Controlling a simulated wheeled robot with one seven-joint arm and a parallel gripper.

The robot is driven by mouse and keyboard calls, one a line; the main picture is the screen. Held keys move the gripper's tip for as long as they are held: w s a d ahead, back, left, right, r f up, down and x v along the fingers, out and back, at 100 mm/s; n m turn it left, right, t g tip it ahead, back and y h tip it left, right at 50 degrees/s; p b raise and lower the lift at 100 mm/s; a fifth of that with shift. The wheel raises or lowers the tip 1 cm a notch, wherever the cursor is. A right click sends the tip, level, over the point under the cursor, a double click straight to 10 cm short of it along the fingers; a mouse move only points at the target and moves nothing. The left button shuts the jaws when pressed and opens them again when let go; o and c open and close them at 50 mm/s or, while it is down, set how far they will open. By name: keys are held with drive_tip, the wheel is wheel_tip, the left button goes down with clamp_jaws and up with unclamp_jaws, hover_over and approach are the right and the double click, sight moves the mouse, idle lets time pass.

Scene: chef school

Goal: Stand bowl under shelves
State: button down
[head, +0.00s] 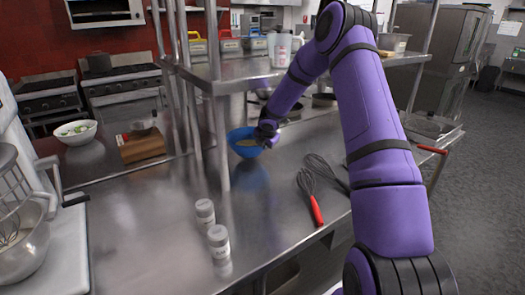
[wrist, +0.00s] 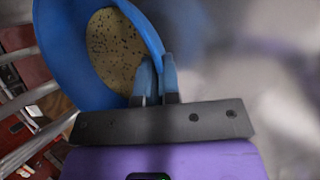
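A blue bowl (head: 238,146) with speckled tan contents is at the front edge of the shelf unit, beside a metal post. In the wrist view the blue bowl (wrist: 62,60) is tilted and fills the upper left. My gripper (wrist: 157,75) has its two fingers close together on the bowl's rim; in the head view my gripper (head: 262,138) is at the bowl's right side. The bowl's underside is hidden, so I cannot tell whether it touches the counter. The metal shelves (head: 238,76) stand above the counter (head: 150,215) on posts.
Two white shakers (head: 218,243) stand on the counter in front. Two whisks (head: 312,196) lie to the right. Dark pans (head: 324,100) sit under the shelf. A wooden block (head: 142,148) and a white bowl (head: 75,132) are at the left.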

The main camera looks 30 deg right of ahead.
drive_tip(key=shift+w, duration=0.6)
drive_tip(key=shift+w+a+f, duration=0.1)
drive_tip(key=shift+w+f, duration=0.1)
drive_tip(key=shift+w, duration=0.1)
drive_tip(key=shift+f, duration=1.5)
drive_tip(key=c, duration=1.3)
unclamp_jaws()
drive_tip(key=shift+f, duration=0.15)
drive_tip(key=shift+c, duration=0.2)
drive_tip(key=v, duration=1.2)
drive_tip(key=shift+s, duration=0.1)
